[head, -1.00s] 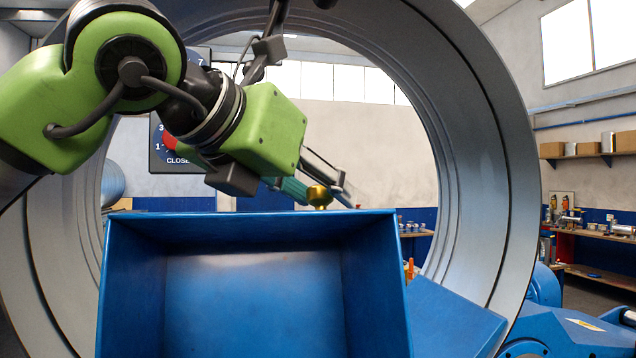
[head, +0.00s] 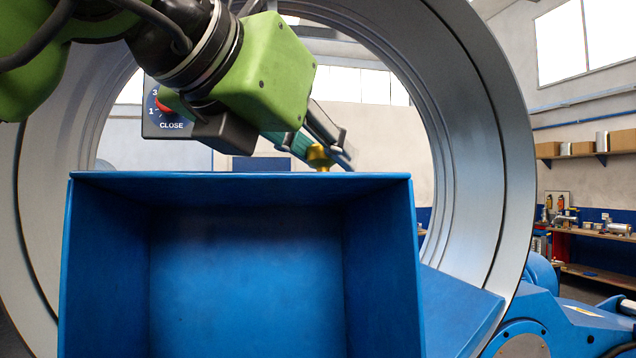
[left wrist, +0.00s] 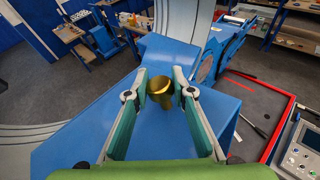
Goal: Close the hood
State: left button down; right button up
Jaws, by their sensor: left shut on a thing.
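The hood appears to be the blue open-faced box (head: 240,265) low in the head view, its open side facing me. A gold knob (head: 318,157) shows just above its top edge. My left gripper (head: 325,148) reaches down from the upper left to this knob. In the left wrist view, the gold knob (left wrist: 160,92) stands on a blue surface (left wrist: 185,65) between the two green-padded fingers (left wrist: 160,86), which are shut on it. The join between knob and hood is hidden in the head view. My right gripper is not in view.
A large grey ring duct (head: 485,150) surrounds the box. Blue machinery (head: 560,320) stands at the lower right. A red-edged tray (left wrist: 280,130) and a control panel (left wrist: 300,155) lie at the right.

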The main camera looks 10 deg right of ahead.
pick_arm(q)
jog(key=s+f+m+t+b, duration=0.1)
jog(key=s+f+b, duration=0.2)
jog(key=s+b, duration=0.4)
jog(key=s+f+m+t+h+b, duration=0.1)
jog(key=s+f+b, duration=0.3)
jog(key=s+b, duration=0.4)
jog(key=shift+s+d+f+t+b, duration=0.25)
jog(key=shift+f+t+b, duration=0.05)
jog(key=shift+b, duration=0.7)
jog(key=c, duration=2)
grip_release()
jog(key=shift+o, duration=1.4)
jog(key=shift+h, duration=0.3)
jog(key=shift+s+a, duration=0.15)
jog(key=v, duration=1.2)
